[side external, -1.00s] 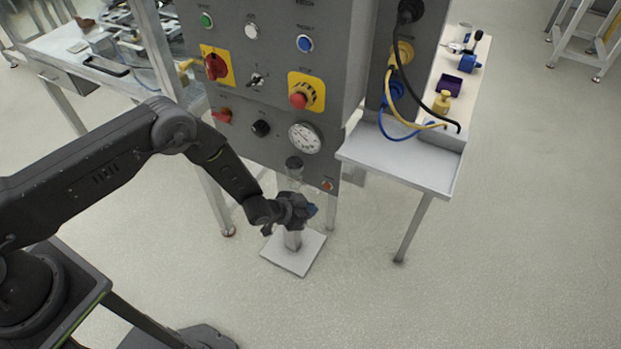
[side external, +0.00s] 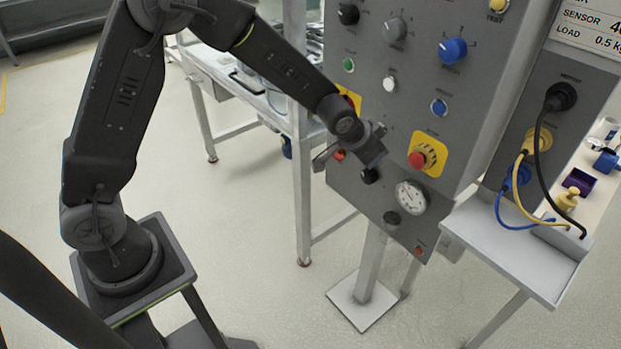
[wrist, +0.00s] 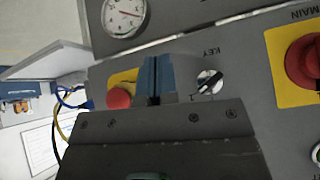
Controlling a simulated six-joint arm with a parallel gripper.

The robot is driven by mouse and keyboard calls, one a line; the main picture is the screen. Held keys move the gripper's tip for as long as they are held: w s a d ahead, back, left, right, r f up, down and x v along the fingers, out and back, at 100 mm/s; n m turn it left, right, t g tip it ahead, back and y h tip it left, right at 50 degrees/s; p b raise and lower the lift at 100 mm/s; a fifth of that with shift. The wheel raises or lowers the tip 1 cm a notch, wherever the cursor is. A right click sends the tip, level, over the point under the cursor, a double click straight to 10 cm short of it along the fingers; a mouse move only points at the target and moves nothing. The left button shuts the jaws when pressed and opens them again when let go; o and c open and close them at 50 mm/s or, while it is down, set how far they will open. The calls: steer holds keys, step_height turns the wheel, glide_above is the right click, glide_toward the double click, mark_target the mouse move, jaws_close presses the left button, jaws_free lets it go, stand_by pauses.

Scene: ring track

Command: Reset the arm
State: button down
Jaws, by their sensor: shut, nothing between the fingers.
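My gripper (side external: 370,148) is in front of the grey control panel (side external: 345,190), left of the red stop button (side external: 418,159) and above the gauge (side external: 411,197). In the wrist view its blue and grey fingers (wrist: 158,75) are shut together and hold nothing. They point at the panel between the red stop button (wrist: 119,97) and the key switch (wrist: 209,82). My gripper hides part of the panel in the side view. I cannot tell how close the fingertips are to the panel.
A blue button (side external: 439,107), green button (side external: 349,65) and blue knob (side external: 453,50) sit higher on the panel. A grey shelf (side external: 520,245) with cables above it juts out at right. A workbench (side external: 240,95) stands behind my arm. Open floor (side external: 230,215) lies below.

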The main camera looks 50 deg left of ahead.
steer(key=s+a+r+n+g+y, duration=0.1)
steer(key=s+a+r, duration=0.2)
steer(key=s+r, duration=0.45)
steer(key=s+a+r+n+g, duration=0.1)
steer(key=s+a+r, duration=0.2)
steer(key=s+r, duration=0.4)
steer(key=s+d+r, duration=0.1)
steer(key=s, duration=1.5)
steer(key=shift+s+r, duration=0.2)
steer(key=shift+s, duration=0.15)
